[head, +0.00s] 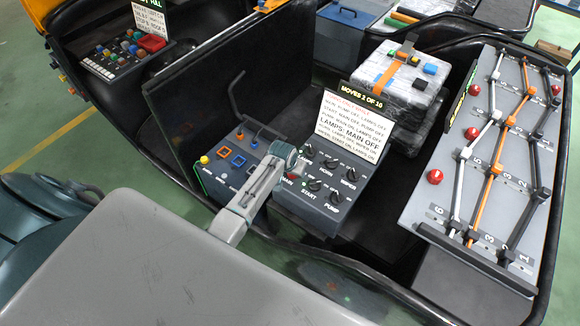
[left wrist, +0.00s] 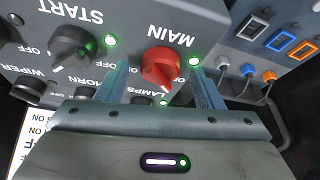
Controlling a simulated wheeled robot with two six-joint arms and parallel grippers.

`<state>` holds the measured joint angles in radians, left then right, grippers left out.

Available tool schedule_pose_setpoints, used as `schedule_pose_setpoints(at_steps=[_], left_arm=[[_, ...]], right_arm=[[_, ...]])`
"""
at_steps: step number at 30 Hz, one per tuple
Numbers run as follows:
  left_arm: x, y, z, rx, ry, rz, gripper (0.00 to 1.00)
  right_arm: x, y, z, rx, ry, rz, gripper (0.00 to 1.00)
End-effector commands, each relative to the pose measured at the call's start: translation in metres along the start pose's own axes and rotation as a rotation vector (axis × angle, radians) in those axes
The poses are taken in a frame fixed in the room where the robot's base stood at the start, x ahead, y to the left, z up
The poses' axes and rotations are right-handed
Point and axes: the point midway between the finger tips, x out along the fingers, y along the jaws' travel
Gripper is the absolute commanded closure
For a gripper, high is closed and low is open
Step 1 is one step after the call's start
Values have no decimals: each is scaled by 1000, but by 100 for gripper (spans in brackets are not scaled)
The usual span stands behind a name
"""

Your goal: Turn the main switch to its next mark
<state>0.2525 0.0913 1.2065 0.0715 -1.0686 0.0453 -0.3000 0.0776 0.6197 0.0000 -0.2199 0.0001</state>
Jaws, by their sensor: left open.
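The main switch is a red knob (left wrist: 160,66) under the label MAIN on a dark grey switch panel (head: 322,208). In the left wrist view its white pointer mark faces the bottom of the picture, slightly right. A lit green lamp (left wrist: 193,60) sits beside it. My left gripper (head: 288,160) is open over the panel's left part. Its two fingers stand on either side of the red knob with a visible gap on both sides. I cannot tell whether the fingertips reach the panel face. In the head view the gripper mostly hides the knob. My right gripper is not in view.
The black START knob (left wrist: 71,44) is close to one finger. An instruction card (head: 350,125) stands behind the panel. A box with coloured connectors (head: 238,160) is at its left. A lever board (head: 490,150) and a wrapped bundle (head: 400,85) are to the right.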

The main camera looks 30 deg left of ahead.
Motion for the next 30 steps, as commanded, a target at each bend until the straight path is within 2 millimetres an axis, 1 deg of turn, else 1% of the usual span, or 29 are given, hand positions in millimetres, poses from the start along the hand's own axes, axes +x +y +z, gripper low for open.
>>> schedule_pose_setpoints(at_steps=[5,12,18,21,24,30], left_arm=[[-21,0,0,1,3,0,39],[-62,0,0,0,5,0,39],[-90,0,0,0,5,0,39],[-98,0,0,0,3,0,39],[-102,0,0,0,2,-1,39],[-104,0,0,0,1,-1,39]], right_arm=[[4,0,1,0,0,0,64],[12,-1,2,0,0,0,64],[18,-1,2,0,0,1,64],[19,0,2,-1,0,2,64],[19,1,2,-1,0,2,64],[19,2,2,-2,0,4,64]])
